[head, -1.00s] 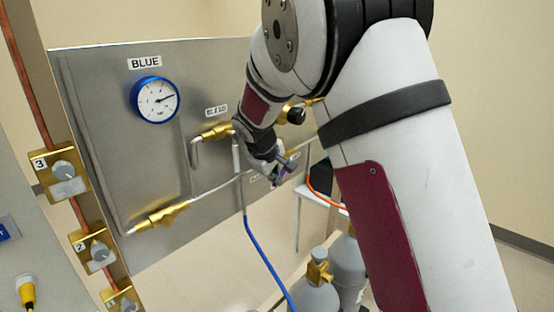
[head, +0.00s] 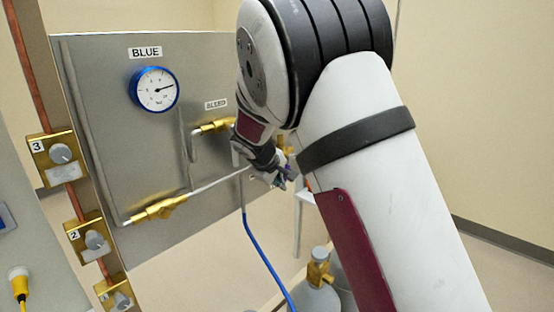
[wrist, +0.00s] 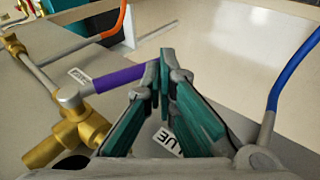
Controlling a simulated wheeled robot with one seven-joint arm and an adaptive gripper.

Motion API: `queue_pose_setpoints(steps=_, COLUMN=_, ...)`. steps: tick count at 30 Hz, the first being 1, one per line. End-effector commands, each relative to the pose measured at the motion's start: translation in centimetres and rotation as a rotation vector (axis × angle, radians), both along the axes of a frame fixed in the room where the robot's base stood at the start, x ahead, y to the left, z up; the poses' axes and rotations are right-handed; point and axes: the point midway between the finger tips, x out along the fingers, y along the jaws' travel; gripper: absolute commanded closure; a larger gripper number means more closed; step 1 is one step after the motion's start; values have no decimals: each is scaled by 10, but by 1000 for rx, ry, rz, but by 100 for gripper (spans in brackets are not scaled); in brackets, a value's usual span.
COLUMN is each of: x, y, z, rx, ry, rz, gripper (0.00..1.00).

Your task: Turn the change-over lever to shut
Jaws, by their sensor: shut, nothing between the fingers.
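The change-over lever, with a purple sleeve (wrist: 125,78), shows in the wrist view. It runs from a grey hub (wrist: 69,97) on a brass valve body (wrist: 82,135) towards my fingertips. My gripper (wrist: 165,55) is shut and empty, its teal fingers together just right of the lever's free end. I cannot tell whether they touch it. In the head view my gripper (head: 280,176) is in front of the panel (head: 90,75), low and right of the bleed fitting (head: 215,126). My arm hides most of the valve there, and only a speck of purple shows.
A blue-rimmed gauge (head: 154,89) sits under the BLUE label (head: 145,53). A blue hose (head: 262,251) hangs below the panel, near a grey cylinder (head: 317,292). In the wrist view an orange hose (wrist: 118,20) is beyond the lever and the blue hose (wrist: 294,68) is at right.

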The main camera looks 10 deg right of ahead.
Motion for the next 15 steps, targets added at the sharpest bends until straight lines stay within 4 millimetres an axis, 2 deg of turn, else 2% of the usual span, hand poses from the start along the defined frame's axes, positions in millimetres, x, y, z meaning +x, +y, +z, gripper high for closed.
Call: queue_pose_setpoints(steps=15, x=13, y=-15, z=-14, rx=0, ry=0, rz=-1, gripper=100)
